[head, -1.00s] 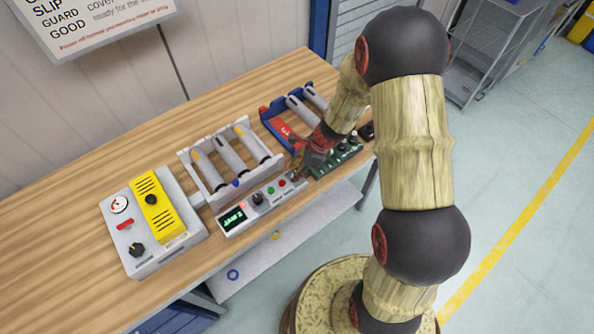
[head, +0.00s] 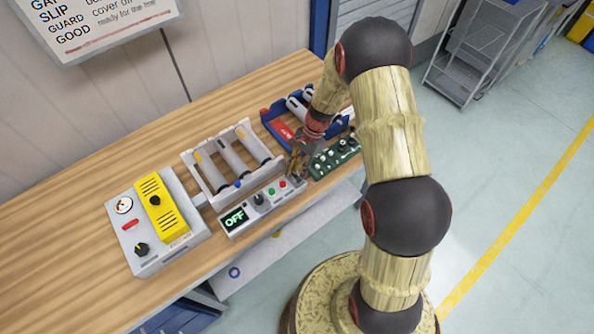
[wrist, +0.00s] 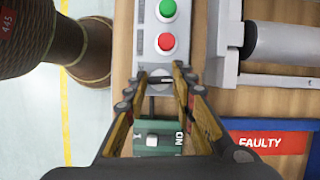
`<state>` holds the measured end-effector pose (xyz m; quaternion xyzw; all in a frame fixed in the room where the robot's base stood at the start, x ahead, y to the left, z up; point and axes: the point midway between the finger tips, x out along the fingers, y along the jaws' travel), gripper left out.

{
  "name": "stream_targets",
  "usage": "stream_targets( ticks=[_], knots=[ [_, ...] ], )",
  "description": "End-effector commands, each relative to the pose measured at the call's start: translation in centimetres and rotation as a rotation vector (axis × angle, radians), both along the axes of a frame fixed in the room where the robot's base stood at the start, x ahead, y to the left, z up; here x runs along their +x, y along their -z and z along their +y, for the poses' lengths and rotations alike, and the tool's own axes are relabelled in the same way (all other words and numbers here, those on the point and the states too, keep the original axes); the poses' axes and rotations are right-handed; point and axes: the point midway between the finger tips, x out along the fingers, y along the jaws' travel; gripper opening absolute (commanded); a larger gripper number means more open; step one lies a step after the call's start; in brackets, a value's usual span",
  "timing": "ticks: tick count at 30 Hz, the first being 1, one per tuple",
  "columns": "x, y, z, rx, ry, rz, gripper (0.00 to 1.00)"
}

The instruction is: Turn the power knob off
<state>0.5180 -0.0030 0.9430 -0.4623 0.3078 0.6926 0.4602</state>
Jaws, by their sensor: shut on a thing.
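A grey control box (head: 250,215) lies along the bench's front edge. Its display (head: 235,217) reads OFF in green. A black knob (head: 258,199), a green button and a red button sit in a row on it. My gripper (head: 297,178) points down at the box's right end, just past the red button. In the wrist view, its fingers (wrist: 163,79) are closed around a small dark power knob (wrist: 162,80) with a pale mark, beyond the red button (wrist: 165,42).
A green panel (head: 336,158) adjoins the box's right end. A white roller rack (head: 207,184) stands behind the box, and a blue tray (head: 270,124) with a red FAULTY label sits farther right. A yellow-and-grey unit (head: 128,232) is at left. Bench space behind them is clear.

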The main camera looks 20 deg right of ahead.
Motion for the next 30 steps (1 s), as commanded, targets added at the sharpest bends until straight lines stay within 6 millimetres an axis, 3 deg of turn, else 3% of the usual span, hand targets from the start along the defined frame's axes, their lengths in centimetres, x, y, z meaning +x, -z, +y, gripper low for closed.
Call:
stream_targets(
  ticks=[18,30],
  knots=[
    [0.37,0.01,0.24,-0.001,-0.537,-0.001,0.00],
    [0.42,-0.03,0.30,-0.001,-0.699,-0.002,0.00]
  ],
)
